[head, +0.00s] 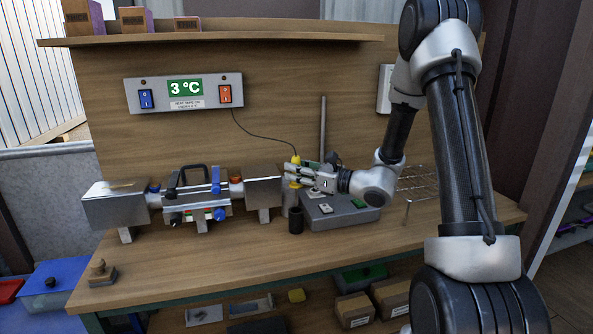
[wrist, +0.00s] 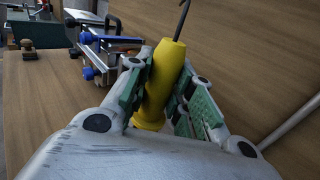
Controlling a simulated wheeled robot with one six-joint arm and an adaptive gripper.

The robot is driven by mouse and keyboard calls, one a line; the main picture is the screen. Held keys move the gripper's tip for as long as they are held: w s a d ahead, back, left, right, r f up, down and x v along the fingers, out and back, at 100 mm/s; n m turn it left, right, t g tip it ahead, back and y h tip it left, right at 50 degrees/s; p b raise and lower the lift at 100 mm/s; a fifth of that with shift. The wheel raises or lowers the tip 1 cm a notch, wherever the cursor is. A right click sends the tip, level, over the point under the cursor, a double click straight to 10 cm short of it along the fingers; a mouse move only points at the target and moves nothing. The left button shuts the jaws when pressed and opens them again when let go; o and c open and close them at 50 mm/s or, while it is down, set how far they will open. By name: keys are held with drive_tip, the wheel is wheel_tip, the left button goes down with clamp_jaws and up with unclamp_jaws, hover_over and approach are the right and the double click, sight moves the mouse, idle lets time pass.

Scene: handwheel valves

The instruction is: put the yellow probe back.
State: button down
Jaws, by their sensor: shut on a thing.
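The yellow probe (head: 296,160) is between the fingers of my gripper (head: 293,173), with yellow showing above and below them. It looks roughly upright, held above the bench. In the wrist view the yellow probe (wrist: 165,78) sits between the green finger pads of my gripper (wrist: 165,85), with a dark cable leaving its thin end. In the head view the cable runs up to a wall panel (head: 236,85) reading 3 °C. A dark, open cup (head: 296,222) stands on the bench below my gripper. Whether it is the probe's holder cannot be told.
A metal pipe assembly (head: 264,190) with blue-handled valves stands left of my gripper. A grey box (head: 345,217) with buttons is just right of the cup, and an upright post (head: 323,130) rises behind. A wire rack (head: 418,182) lies further right. The bench front (head: 240,255) is mostly clear.

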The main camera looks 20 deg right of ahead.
drive_tip(key=shift+f, duration=0.1)
drive_tip(key=shift+f, duration=4.05)
drive_tip(key=c, duration=1.2)
unclamp_jaws()
drive_tip(key=shift+o, duration=0.5)
drive_tip(key=o, duration=0.7)
drive_tip(key=shift+d, duration=0.1)
drive_tip(key=shift+v, duration=4.95)
drive_tip(key=shift+r, duration=0.15)
